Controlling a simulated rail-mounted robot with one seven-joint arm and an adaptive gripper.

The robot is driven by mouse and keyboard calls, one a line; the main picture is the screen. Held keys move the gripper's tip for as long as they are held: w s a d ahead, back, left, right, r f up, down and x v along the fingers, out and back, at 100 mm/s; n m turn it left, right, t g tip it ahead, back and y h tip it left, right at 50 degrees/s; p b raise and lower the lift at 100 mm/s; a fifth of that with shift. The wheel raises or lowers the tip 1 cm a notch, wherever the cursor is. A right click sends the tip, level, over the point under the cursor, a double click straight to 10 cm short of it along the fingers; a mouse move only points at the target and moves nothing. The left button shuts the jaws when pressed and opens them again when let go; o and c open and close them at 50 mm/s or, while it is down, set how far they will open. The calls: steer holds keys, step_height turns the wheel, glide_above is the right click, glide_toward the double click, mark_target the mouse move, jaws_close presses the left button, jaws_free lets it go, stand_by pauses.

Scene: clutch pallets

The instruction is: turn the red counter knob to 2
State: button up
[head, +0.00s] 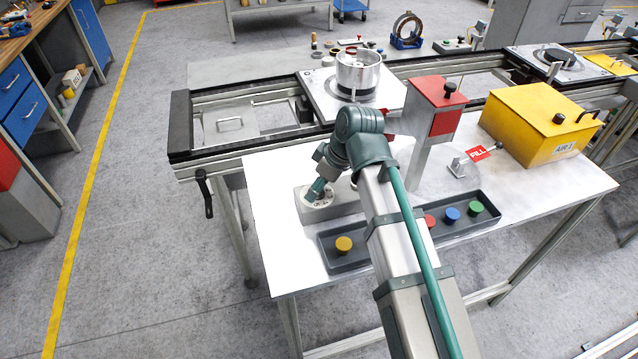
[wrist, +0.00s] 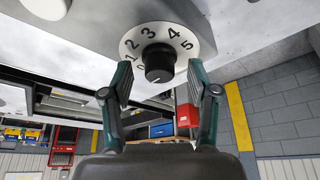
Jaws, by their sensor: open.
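A black knob (wrist: 159,62) sits in the middle of a white dial (wrist: 190,38) with black numbers in the wrist view; 1 to 5 are readable and a 0 is partly hidden by a finger. No red knob is clear; this one looks black. A pale mark shows at its lower edge, but I cannot tell which number it points to. My gripper (wrist: 159,74) is open, one finger on each side of the knob, with gaps visible. In the head view my gripper (head: 318,189) is over the dial's grey box (head: 343,206) and hides the knob.
A dark tray (head: 333,238) with yellow, red, blue and green knobs lies in front, partly behind my arm. A red-topped post (head: 438,92), a red PULL tag (head: 477,154) and a yellow box (head: 540,122) stand to the right. The white table's left front is clear.

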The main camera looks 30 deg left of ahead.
steer(key=shift+c, duration=0.3)
jaws_close()
steer(key=m, duration=0.1)
steer(key=m+t+p, duration=0.1)
steer(key=m, duration=0.1)
steer(key=shift+s+r+m, duration=0.1)
steer(key=shift+s+m, duration=0.05)
steer(key=shift+m, duration=0.15)
steer(key=m+t, duration=0.1)
steer(key=m, duration=0.1)
steer(key=m+t+p, duration=0.1)
steer(key=m, duration=0.1)
steer(key=shift+m+h, duration=0.3)
steer(key=m+t+h+p, duration=0.1)
steer(key=m, duration=0.3)
steer(key=shift+s+a, duration=0.1)
steer(key=shift+a, duration=0.1)
steer(key=shift+m+t+h, duration=0.4)
steer(key=shift+m+h, duration=0.3)
steer(key=shift+m, duration=1)
